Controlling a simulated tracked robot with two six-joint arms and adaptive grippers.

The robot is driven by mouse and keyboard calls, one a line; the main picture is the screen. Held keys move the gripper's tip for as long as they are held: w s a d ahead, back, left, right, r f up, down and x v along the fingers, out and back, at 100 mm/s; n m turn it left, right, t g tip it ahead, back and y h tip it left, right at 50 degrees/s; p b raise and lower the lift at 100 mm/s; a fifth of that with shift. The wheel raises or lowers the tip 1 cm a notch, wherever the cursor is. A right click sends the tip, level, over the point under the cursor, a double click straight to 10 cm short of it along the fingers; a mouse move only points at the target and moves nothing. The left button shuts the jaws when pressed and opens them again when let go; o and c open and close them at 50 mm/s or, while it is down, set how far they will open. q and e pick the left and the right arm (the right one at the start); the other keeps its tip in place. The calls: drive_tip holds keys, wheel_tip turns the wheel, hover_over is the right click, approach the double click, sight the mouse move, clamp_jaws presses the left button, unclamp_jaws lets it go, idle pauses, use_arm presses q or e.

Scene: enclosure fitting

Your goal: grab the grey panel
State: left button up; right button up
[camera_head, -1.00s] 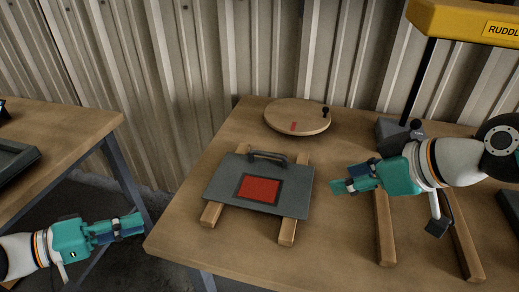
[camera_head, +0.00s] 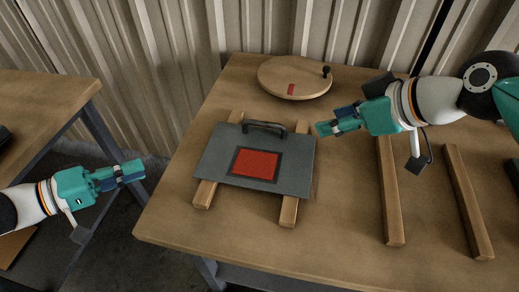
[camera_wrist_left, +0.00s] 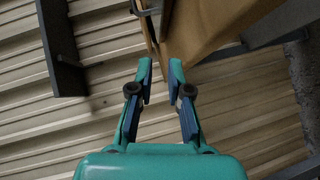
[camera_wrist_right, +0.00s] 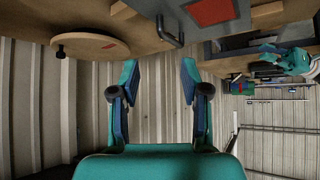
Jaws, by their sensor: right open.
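The grey panel (camera_head: 218,165), with a red square and a dark handle (camera_head: 264,127) along its far edge, lies on two wooden bars on the table. My right gripper (camera_head: 319,129) is open and empty, with its fingertips close to the panel's far right corner; whether they touch is unclear. In the right wrist view the panel (camera_wrist_right: 185,22) and its handle (camera_wrist_right: 169,32) show at the top, beyond the open fingers (camera_wrist_right: 158,70). My left gripper (camera_head: 143,170) is left of the table, away from the panel. Its fingers (camera_wrist_left: 160,66) stand apart with nothing between them.
A round wooden disc (camera_head: 290,75) with a black knob and red mark lies behind the panel. Two bare wooden bars (camera_head: 389,200) (camera_head: 465,195) lie to the right. Another table (camera_head: 50,90) stands at the left, with a gap between. A corrugated wall is behind.

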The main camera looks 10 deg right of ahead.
sight(285, 132)
use_arm(q)
drive_tip(key=x, duration=1.5)
drive_tip(key=shift+d+f, duration=0.2)
use_arm(e)
drive_tip(key=x, duration=1.5)
drive_tip(key=shift+w+a+f, duration=0.1)
drive_tip(key=shift+f, duration=0.1)
use_arm(q)
clamp_jaws()
use_arm(e)
drive_tip(key=c, duration=0.3)
clamp_jaws()
